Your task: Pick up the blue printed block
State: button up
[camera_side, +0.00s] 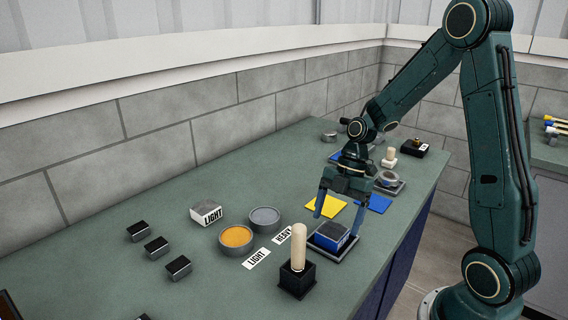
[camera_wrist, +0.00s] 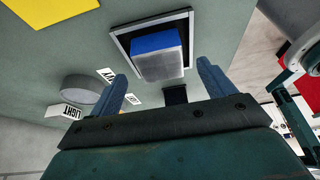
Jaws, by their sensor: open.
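The blue printed block (camera_side: 331,237) sits in a dark square tray (camera_side: 346,252) near the front edge of the table; its top looks dark grey and a blue side shows. In the wrist view the block (camera_wrist: 157,52) shows blue and grey inside the light-rimmed tray (camera_wrist: 190,14). My gripper (camera_side: 339,225) is open, with its two blue fingers apart above and around the block's place in the side view. In the wrist view the gripper (camera_wrist: 165,78) has its fingertips short of the block, with nothing between them. Whether the fingers touch the block cannot be told.
A black holder with an upright wooden peg (camera_side: 299,250) stands close left of the tray. Yellow (camera_side: 326,205) and blue (camera_side: 374,203) sheets lie behind.

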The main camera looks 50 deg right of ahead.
aim_at(332, 235)
jog(key=shift+x, duration=1.3)
jog(key=c, duration=1.3)
